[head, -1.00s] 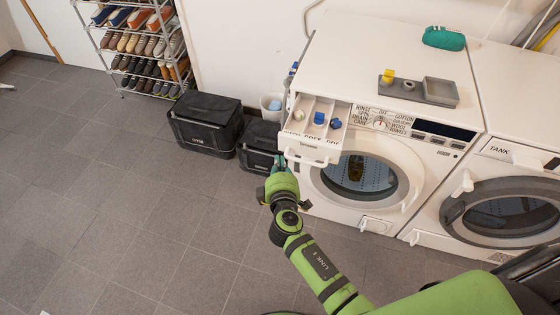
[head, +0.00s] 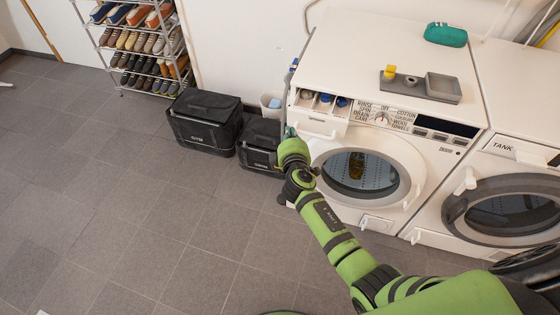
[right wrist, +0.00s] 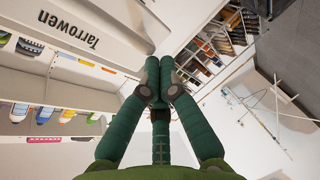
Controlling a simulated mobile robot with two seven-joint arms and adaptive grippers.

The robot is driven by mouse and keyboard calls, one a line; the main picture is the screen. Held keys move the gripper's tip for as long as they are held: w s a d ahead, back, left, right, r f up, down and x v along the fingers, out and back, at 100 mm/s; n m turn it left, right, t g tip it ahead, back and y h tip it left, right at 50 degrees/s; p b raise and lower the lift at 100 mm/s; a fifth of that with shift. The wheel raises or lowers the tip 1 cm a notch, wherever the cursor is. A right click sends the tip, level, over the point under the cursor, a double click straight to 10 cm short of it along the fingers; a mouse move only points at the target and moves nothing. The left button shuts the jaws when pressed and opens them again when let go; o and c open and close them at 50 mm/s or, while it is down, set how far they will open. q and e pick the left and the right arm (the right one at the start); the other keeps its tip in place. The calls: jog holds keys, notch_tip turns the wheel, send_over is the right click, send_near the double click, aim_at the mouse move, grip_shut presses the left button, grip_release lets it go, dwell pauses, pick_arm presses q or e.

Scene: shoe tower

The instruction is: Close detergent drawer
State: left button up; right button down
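The white detergent drawer (head: 318,124) is at the upper left of the left washing machine (head: 400,55). A narrow strip of its compartments with blue pieces still shows behind its front, so it stands partly open. My right gripper (head: 290,132) is at the left end of the drawer front in the head view. In the right wrist view its green fingers (right wrist: 160,66) are together, with nothing visible between them. The drawer front, marked "Tarrowen" (right wrist: 75,30), is close beside the fingertips; I cannot tell whether they touch. My left gripper is not in view.
The round washer door (head: 365,172) is below the drawer. Black boxes (head: 205,120) and a light bin (head: 271,103) stand left of the machine. A grey tray (head: 441,87) and a green pouch (head: 445,34) lie on top. The floor at left is clear.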

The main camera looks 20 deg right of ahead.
jog(key=w+d+b, duration=0.1)
jog(key=w, duration=0.1)
jog(key=w+d, duration=0.2)
jog(key=w, duration=0.1)
jog(key=w+d+b, duration=0.1)
jog(key=w+d, duration=0.1)
jog(key=shift+w+d+f+b, duration=0.15)
jog(key=shift+w+d+b, duration=0.1)
jog(key=shift+w+b, duration=0.1)
